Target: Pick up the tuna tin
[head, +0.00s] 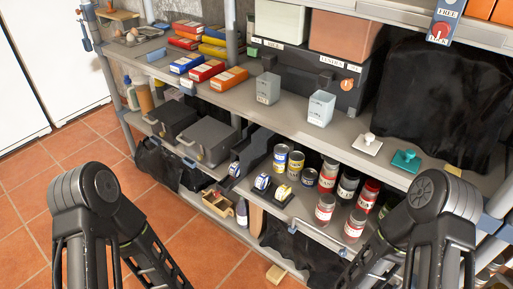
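Several cans and tins stand on the middle shelf (268,212) of the rack. A blue-and-yellow can (280,158) and a second can (296,164) stand at its back left. A low, dark-sided tin (309,178) stands beside them. Two small blue, white and yellow tins (262,183) (282,192) sit nearer the shelf front, and another blue-and-white one (234,169) is at the left. The labels are too small to read, so I cannot tell which is the tuna tin. My two arms show at the lower left and right; neither gripper is in view.
The upper shelf (225,103) overhangs the tins. Grey cases (207,143) stand left, a wooden box (218,203) below. Tiled floor (40,185) is clear at left.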

